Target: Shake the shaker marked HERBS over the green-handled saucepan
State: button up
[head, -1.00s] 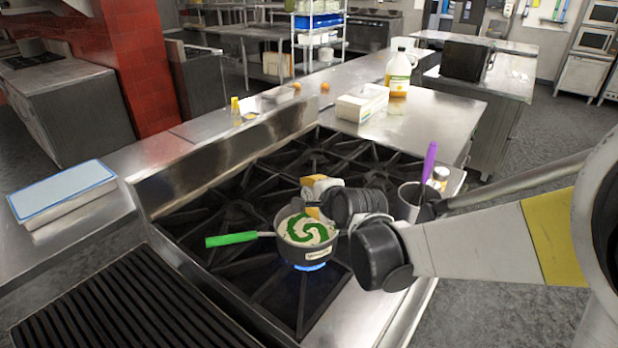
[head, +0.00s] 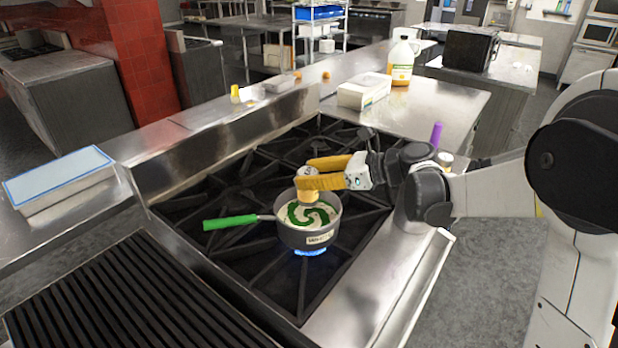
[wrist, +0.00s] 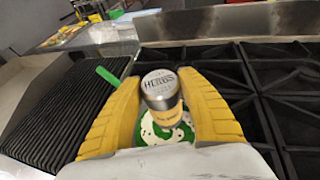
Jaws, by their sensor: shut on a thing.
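The shaker marked HERBS (wrist: 164,98) is between the yellow fingers of my gripper (wrist: 163,100), its lid with the word HERBS toward the wrist camera. In the head view my gripper (head: 312,180) is shut on the shaker (head: 307,194) and holds it upright, above the back part of the saucepan. The green-handled saucepan (head: 306,236) sits on a stove burner with a blue flame under it. It holds a pale content with a green swirl. Its green handle (head: 230,222) points left. The wrist view shows the pan's content (wrist: 150,135) beneath the shaker, partly hidden by it.
The black stove grates (head: 235,190) around the pan are clear. A ribbed grill (head: 130,300) lies at front left, with a blue-topped box (head: 62,178) beyond it. A purple-handled utensil (head: 437,134) stands right of the stove, behind my arm. A jug (head: 402,62) and white box (head: 363,91) stand further back.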

notch_tip(320, 180, up, 4)
jog(key=p, duration=0.3)
jog(key=shift+r, duration=0.1)
dwell(0.5)
